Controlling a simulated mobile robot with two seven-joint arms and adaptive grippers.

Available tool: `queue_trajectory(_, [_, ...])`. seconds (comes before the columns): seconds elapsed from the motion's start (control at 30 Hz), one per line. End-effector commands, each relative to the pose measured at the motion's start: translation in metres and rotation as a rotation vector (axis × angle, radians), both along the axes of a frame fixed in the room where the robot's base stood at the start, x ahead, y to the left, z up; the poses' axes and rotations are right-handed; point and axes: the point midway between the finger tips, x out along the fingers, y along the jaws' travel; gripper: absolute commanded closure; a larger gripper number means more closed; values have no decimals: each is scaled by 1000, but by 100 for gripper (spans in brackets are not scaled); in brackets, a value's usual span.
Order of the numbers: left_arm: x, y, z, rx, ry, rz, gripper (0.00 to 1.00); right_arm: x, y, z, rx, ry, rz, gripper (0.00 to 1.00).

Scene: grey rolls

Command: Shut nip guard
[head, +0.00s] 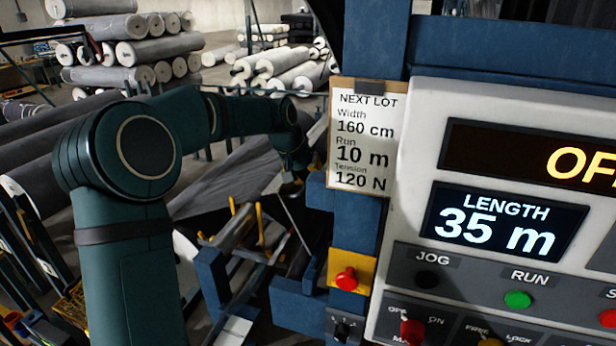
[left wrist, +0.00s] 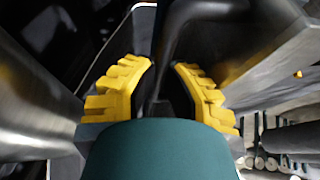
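My left arm reaches from the lower left of the head view towards the machine, with my left gripper (head: 292,186) small and partly hidden beside the blue frame. In the left wrist view its yellow-padded fingers (left wrist: 165,75) stand apart. A dark curved bar (left wrist: 185,22) comes down from the top towards the gap between them; whether it touches a finger I cannot tell. I cannot clearly tell which part is the nip guard or how far open it stands. My right gripper is not in view.
A control panel (head: 406,215) with a length display (head: 505,221) fills the right side. A lot card (head: 361,137) hangs on the blue frame (head: 374,50), above a yellow box with a red button (head: 346,280). Fabric rolls (head: 130,52) are stacked behind my arm.

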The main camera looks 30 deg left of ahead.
Motion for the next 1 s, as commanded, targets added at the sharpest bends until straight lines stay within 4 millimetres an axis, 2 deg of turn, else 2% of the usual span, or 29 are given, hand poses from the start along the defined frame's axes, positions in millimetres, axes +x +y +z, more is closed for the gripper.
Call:
queue_trajectory(0.67, [-2, 6, -4, -32, -3, 1, 100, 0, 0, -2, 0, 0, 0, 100])
queue_trajectory(0.87, [-4, 16, -7, -80, -13, 4, 100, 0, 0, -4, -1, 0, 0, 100])
queue_trajectory(1.0, [-8, 30, -14, -152, -27, 6, 100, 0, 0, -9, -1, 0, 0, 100])
